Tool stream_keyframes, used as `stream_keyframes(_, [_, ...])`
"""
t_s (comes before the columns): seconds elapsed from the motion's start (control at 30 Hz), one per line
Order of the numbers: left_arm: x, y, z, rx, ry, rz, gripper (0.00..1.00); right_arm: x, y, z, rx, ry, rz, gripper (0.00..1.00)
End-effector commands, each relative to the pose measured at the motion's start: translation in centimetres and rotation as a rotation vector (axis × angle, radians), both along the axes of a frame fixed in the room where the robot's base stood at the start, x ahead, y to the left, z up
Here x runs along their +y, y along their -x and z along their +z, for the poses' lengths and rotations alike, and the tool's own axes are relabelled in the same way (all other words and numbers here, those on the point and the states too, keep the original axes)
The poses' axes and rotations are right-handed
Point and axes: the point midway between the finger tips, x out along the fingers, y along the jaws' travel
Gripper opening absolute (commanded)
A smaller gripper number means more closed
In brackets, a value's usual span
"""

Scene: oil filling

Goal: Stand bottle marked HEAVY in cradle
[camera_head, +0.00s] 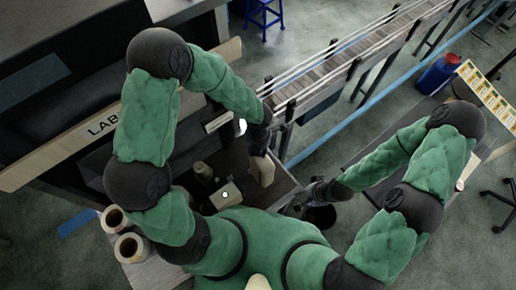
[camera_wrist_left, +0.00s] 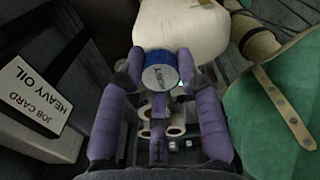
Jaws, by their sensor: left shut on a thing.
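The bottle has a cream-white body (camera_wrist_left: 185,28) and a blue cap with a label (camera_wrist_left: 160,76) that seems to read HEAVY. My left gripper (camera_wrist_left: 161,66) has its purple fingers on both sides of the blue cap and is shut on the bottle. In the head view the cream body (camera_head: 265,172) hangs below my left wrist, over the bench. My right gripper (camera_head: 298,204) is low at the bench's right side, apart from the bottle; its fingers are too small and dark to read. I cannot make out the cradle for certain.
A beige box (camera_head: 227,195) and a dark olive bottle (camera_head: 203,172) stand on the bench. Rolls (camera_head: 130,246) lie at its left. A card reading JOB CARD HEAVY OIL (camera_wrist_left: 38,98) shows in the wrist view. A conveyor (camera_head: 350,55) runs behind.

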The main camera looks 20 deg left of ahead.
Motion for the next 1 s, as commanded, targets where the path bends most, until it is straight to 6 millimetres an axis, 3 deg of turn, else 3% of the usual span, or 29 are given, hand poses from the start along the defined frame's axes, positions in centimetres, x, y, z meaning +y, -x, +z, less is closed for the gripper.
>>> stream_keyframes(0.23, [0.0, -0.1, -2.5, -0.003, 0.0, 0.001, 0.0, 0.0, 0.0, -2.8, 0.0, 0.0, 0.0, 0.4])
stream_keyframes(0.6, [0.0, -0.2, -5.7, -0.003, 0.0, 0.001, 0.0, 0.0, 0.0, -5.0, 0.0, 0.0, 0.0, 0.4])
stream_keyframes(1.0, [0.0, -0.2, -6.6, -0.003, 0.0, 0.001, 0.0, 0.0, 0.0, -5.5, 0.0, 0.0, 0.0, 0.4])
